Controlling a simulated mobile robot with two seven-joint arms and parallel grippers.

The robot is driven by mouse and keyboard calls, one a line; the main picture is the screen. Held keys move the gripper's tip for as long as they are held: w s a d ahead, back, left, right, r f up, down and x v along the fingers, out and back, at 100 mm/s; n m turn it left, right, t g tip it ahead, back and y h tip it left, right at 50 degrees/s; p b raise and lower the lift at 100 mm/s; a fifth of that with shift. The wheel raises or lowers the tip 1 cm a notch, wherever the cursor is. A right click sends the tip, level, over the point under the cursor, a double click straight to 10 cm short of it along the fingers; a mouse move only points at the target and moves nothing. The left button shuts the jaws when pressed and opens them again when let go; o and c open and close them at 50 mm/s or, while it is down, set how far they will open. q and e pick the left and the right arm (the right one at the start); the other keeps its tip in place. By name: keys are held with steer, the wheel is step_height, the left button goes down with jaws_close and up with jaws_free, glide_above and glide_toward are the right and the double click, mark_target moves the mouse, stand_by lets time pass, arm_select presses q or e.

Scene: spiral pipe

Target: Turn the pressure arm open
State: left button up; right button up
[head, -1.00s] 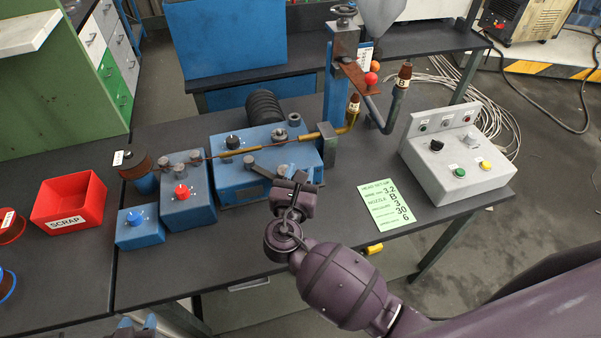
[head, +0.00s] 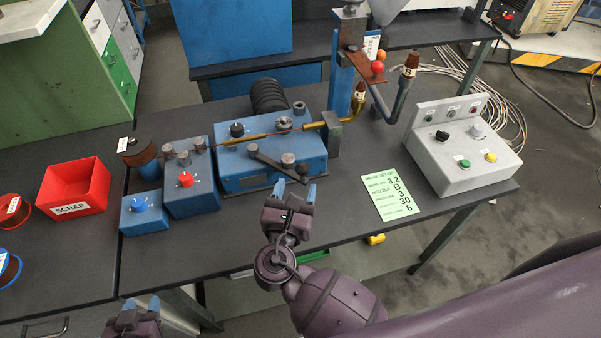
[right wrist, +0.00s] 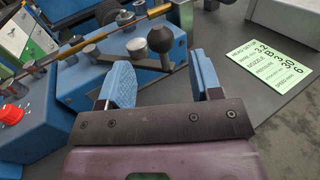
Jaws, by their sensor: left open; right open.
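The pressure arm (head: 270,162) is a dark lever on the front of the blue feed machine (head: 236,174), running from a knob at its upper left down to the right. In the right wrist view the lever (right wrist: 146,62) ends in a dark ball knob (right wrist: 160,40), seen beyond and between my fingers. My right gripper (head: 294,190) is open and empty, just in front of the lever's lower right end and apart from it. Its two blue fingers also show in the right wrist view (right wrist: 163,80). My left gripper (head: 139,306) is open at the bottom left, below the table's front edge.
A red scrap bin (head: 74,186) stands at the left. A small blue box with a blue knob (head: 140,204) and a block with a red knob (head: 186,180) stand left of the machine. A green card (head: 391,197) and a grey control box (head: 464,145) lie to the right.

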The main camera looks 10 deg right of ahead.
steer(key=shift+v, duration=1.55)
steer(key=s+d+f+m+g+y, duration=0.1)
steer(key=s+d+f+m+g, duration=0.3)
steer(key=d+m, duration=0.45)
steer(key=s+d+f+m+g, duration=0.25)
steer(key=d+m+g, duration=0.25)
steer(key=d+m, duration=0.3)
steer(key=s+d+r+m+g+y, duration=0.1)
steer(key=s+d+m+g+y, duration=0.15)
steer(key=s+m, duration=0.35)
steer(key=s+d+r+m+g+y, duration=0.1)
steer(key=s+r+m+y, duration=0.1)
steer(key=s+m+y, duration=0.45)
steer(key=w+f+t+h, duration=0.2)
steer(key=w+f+t, duration=0.6)
steer(key=w+f, duration=0.1)
steer(key=shift+d+f+m, duration=0.2)
steer(key=shift+f+m, duration=0.2)
steer(key=shift+f, duration=0.2)
